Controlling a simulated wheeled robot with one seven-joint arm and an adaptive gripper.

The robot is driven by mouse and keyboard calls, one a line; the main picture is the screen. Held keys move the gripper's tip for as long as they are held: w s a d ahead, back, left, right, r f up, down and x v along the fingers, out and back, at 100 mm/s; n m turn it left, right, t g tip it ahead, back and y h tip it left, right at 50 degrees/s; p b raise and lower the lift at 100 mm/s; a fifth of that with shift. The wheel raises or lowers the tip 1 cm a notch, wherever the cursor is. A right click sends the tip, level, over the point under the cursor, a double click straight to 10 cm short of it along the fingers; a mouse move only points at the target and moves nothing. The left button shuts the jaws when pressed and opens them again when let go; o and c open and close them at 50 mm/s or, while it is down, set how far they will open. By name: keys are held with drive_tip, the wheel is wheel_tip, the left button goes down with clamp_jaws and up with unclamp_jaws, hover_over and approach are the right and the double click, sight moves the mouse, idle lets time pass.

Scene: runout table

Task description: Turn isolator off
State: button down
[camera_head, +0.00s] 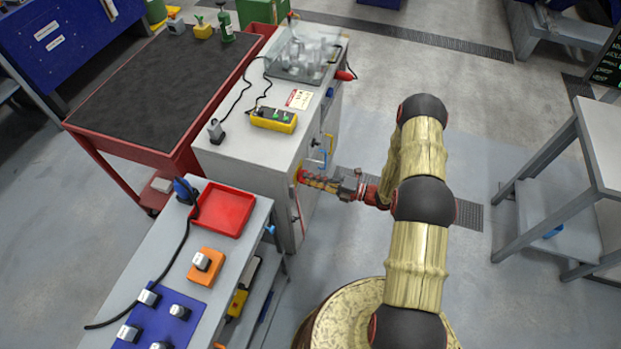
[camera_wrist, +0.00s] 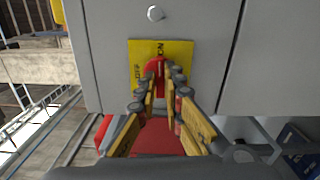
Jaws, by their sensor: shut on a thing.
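The isolator is a red handle (camera_wrist: 158,66) on a yellow plate (camera_wrist: 181,54), fixed to the grey cabinet face in the wrist view. The plate has dark lettering: the top mark looks like ON, and the left one looks like OFF. The handle stands about upright in this view, its top end near the top lettering. My gripper (camera_wrist: 162,77) is shut on the handle, with a finger on each side. The fingers hide part of the handle. In the head view my gripper (camera_head: 312,179) reaches the cabinet's right face, and the isolator is mostly hidden there.
The grey cabinet (camera_head: 255,150) carries a yellow switch box (camera_head: 273,120) and a clear-covered box (camera_head: 305,55). A blue-and-yellow padlock-like item (camera_head: 322,155) hangs near my gripper. A bench with a red tray (camera_head: 223,209) stands at the lower left.

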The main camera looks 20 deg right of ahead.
drive_tip(key=shift+s+f+n+b, duration=0.1)
drive_tip(key=shift+n+b, duration=0.7)
drive_tip(key=shift+n, duration=3.4)
drive_tip(key=shift+f+n+b, duration=0.1)
drive_tip(key=shift+n+b, duration=0.65)
drive_tip(key=shift+n, duration=3.45)
drive_tip(key=shift+r, duration=0.1)
drive_tip(key=c, duration=1.9)
unclamp_jaws()
drive_tip(key=shift+d, duration=0.15)
drive_tip(key=v, duration=1.1)
drive_tip(key=shift+s+d, duration=0.2)
drive_tip(key=shift+d, duration=0.1)
